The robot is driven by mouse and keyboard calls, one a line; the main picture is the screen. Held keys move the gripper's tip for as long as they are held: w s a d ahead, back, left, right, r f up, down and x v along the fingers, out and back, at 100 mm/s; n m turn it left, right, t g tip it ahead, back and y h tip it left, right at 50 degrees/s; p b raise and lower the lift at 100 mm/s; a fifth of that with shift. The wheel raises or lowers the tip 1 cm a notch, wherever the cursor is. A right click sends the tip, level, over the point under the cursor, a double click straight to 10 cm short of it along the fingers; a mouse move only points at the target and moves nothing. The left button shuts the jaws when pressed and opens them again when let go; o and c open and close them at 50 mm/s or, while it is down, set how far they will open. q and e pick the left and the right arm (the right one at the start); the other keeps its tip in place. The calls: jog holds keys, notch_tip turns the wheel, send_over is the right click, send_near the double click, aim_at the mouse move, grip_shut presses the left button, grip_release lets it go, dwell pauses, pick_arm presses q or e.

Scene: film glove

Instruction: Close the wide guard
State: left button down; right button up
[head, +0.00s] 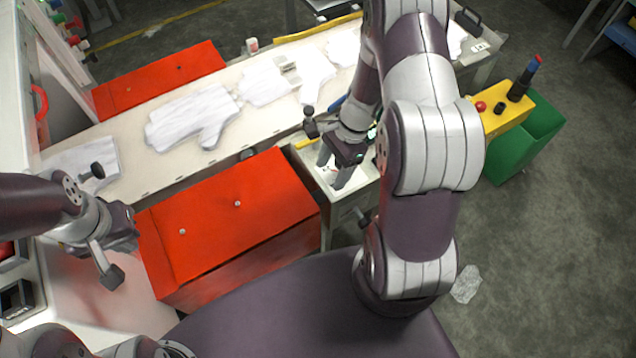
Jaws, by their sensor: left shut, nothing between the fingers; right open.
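A wide red guard panel (225,215) with two small round knobs covers the near side of the glove line, its front face sloping down toward me. A second red panel (160,78) lies on the far side of the line. I cannot tell for certain which one is the wide guard. My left gripper (130,230) is shut and empty, close to the left edge of the near red panel; I cannot tell whether it touches. My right gripper (341,174) is open and empty, above a pale tray (358,192) right of the near panel.
White film gloves (190,118) lie along the pale belt (130,170) between the red panels. A yellow control box (505,112) with a red button and a green bin (530,140) stand at right. A white scrap (466,284) lies on the open floor.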

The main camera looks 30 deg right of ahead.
aim_at(322, 197)
jog(key=x, duration=0.7)
jog(key=shift+w+d+f, duration=0.1)
jog(key=shift+w+f, duration=0.1)
jog(key=shift+w, duration=0.2)
jog(key=shift+s+f, duration=0.2)
jog(key=shift+f, duration=0.05)
pick_arm(q)
jog(key=shift+w+d+f, duration=0.1)
jog(key=shift+w+f, duration=0.15)
jog(key=shift+w, duration=0.1)
jog(key=shift+w, duration=0.1)
pick_arm(e)
jog(key=shift+w, duration=0.15)
